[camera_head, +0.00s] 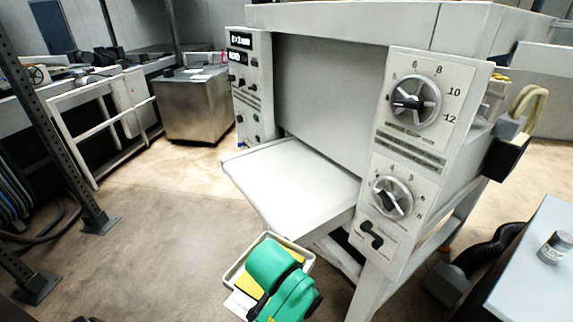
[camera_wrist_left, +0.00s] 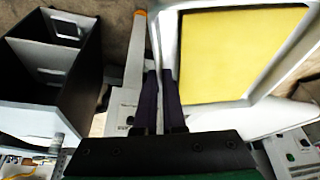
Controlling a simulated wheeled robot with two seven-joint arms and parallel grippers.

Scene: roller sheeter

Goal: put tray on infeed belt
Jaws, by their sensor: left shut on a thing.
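The tray (camera_head: 234,270) is white-rimmed with a yellow inside, at the bottom centre of the head view, below the front edge of the infeed belt (camera_head: 292,182). The belt is a flat pale shelf jutting from the sheeter's opening; its top is bare. My green left gripper (camera_head: 280,283) covers much of the tray, and its fingertips are hidden there. In the left wrist view, its dark fingers (camera_wrist_left: 160,85) are shut on the tray's left wall, and the tray (camera_wrist_left: 220,107) with its yellow floor extends to the right. My right gripper is not in view.
The sheeter's panel with two dials (camera_head: 415,103) stands right of the belt; a switch panel (camera_head: 250,90) stands left. A grey table (camera_head: 535,270) with a small jar (camera_head: 555,248) is at far right. A steel cabinet (camera_head: 195,105) stands behind left. Floor left of the belt is clear.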

